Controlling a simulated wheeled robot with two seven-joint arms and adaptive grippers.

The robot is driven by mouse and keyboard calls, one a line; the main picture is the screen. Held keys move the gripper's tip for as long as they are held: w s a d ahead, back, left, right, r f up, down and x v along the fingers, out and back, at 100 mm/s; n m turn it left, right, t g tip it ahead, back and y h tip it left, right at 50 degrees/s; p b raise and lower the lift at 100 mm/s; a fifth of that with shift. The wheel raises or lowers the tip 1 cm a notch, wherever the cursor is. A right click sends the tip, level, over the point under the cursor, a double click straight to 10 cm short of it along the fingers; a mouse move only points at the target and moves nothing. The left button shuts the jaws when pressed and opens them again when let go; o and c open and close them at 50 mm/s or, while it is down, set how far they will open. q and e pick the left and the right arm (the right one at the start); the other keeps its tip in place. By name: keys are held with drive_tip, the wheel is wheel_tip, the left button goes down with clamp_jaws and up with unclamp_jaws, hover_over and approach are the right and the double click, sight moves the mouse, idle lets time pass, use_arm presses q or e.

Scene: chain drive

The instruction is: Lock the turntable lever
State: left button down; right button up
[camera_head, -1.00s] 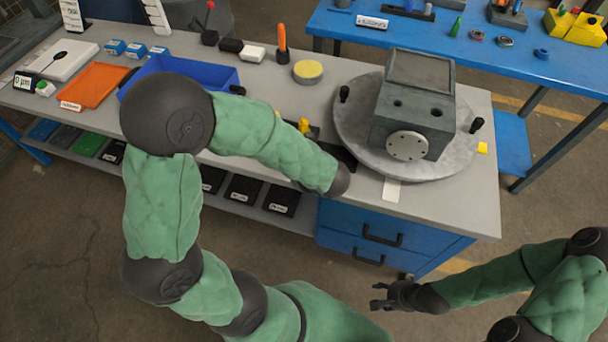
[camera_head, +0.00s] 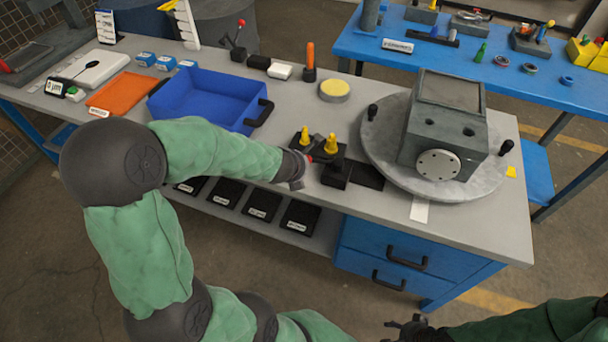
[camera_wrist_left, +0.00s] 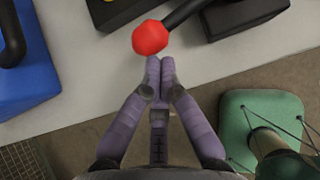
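The turntable (camera_head: 381,152) is a round grey plate on the bench, with a grey block-shaped housing (camera_head: 445,125) on it. A lever with a red knob (camera_wrist_left: 150,38) and a black arm (camera_wrist_left: 184,14) shows in the left wrist view. Its black base (camera_head: 336,174) stands left of the turntable in the head view. My left gripper (camera_wrist_left: 160,66) has its fingers together, with nothing visible between them, close by the red knob; I cannot tell whether they touch. My right gripper (camera_head: 405,328) is at the bottom edge of the head view, partly cut off and dark.
A blue bin (camera_head: 205,98) with a black handle stands left of the lever. Yellow-topped pegs (camera_head: 305,136) stand close behind my left gripper. A yellow-topped round tin (camera_head: 334,90) and an orange-handled tool (camera_head: 310,60) are farther back. Blue drawers (camera_head: 400,255) are below the bench.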

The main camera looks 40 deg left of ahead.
use_arm(q)
drive_tip(key=shift+w+a, duration=0.8)
